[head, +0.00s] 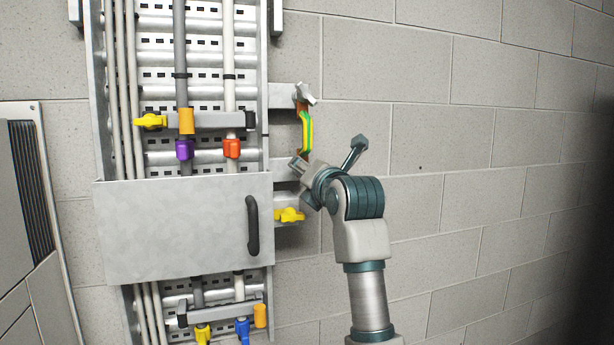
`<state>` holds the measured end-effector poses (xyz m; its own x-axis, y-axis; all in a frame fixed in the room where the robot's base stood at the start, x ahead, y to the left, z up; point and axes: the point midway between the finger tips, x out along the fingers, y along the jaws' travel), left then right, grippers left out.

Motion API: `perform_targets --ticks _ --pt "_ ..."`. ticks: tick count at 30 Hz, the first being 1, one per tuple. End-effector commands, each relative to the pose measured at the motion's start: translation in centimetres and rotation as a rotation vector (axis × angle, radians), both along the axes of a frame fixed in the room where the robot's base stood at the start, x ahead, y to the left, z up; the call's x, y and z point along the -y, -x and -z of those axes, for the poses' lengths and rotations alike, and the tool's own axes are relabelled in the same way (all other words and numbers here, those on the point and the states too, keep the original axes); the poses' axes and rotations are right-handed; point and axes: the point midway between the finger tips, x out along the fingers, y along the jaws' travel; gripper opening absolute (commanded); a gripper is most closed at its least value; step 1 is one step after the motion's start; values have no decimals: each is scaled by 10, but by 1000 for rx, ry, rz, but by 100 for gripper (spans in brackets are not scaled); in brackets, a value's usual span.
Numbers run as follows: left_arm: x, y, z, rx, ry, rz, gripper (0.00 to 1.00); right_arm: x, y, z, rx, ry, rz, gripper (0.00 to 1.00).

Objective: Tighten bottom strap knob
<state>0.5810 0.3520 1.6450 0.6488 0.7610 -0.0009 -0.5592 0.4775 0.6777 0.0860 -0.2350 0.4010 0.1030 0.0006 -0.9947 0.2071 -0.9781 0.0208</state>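A yellow-green strap (307,131) runs down beside the right edge of the tall metal panel frame. A grey wing knob (305,95) is at its top end. The strap's lower end goes behind the end of my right gripper (298,166). The knob at that lower end is hidden, so I cannot tell whether the gripper touches it. My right arm rises from the bottom of the view with its gripper end pointing up and left. Its fingers are too small and too covered to tell whether they are open. My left gripper is not in view.
A grey cover plate (172,229) with a black handle (253,226) lies left. Cables with coloured clamps run up the frame. The block wall (480,150) at right has nothing mounted on it.

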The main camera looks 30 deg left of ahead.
Motion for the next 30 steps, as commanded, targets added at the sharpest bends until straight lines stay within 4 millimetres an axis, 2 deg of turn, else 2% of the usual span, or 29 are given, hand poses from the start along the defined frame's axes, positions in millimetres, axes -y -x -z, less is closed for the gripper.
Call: perform_targets --ticks 11,12,14,25,30 --pt "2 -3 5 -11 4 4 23 -12 3 1 -4 -15 6 45" --pt "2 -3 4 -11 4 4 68 -13 3 1 -4 -16 6 45" --pt "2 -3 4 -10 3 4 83 -13 3 1 -4 -16 6 45" --pt "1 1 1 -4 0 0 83 -1 0 0 1 -1 1 45" --pt "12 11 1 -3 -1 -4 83 -4 1 0 0 -4 2 45"
